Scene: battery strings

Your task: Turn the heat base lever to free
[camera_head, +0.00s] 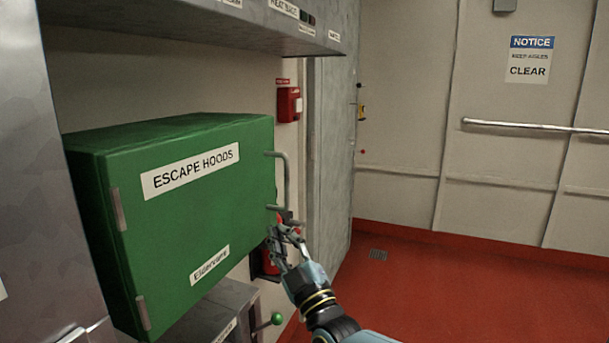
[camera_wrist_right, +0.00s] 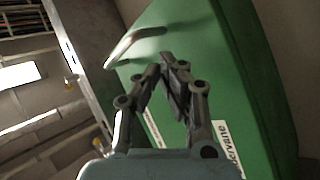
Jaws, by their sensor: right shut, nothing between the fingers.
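My right gripper (camera_head: 280,236) is in front of the right edge of a green cabinet marked ESCAPE HOODS (camera_head: 205,215), just below its bar handle (camera_head: 287,180). In the right wrist view, the fingers (camera_wrist_right: 168,72) are shut and empty, with the green door and the handle (camera_wrist_right: 135,45) beyond them. I cannot tell whether the fingertips touch the door. A small lever with a green ball knob (camera_head: 277,318) sticks out below the cabinet, by a grey unit (camera_head: 232,300). I cannot read whether this is the heat base lever. My left gripper is not in view.
A grey shelf (camera_head: 220,30) with labels hangs above the cabinet. A red wall box (camera_head: 289,104) and a partly hidden red object (camera_head: 266,262) are behind. The red floor (camera_head: 470,290) to the right is clear, up to a wall with a handrail (camera_head: 535,127).

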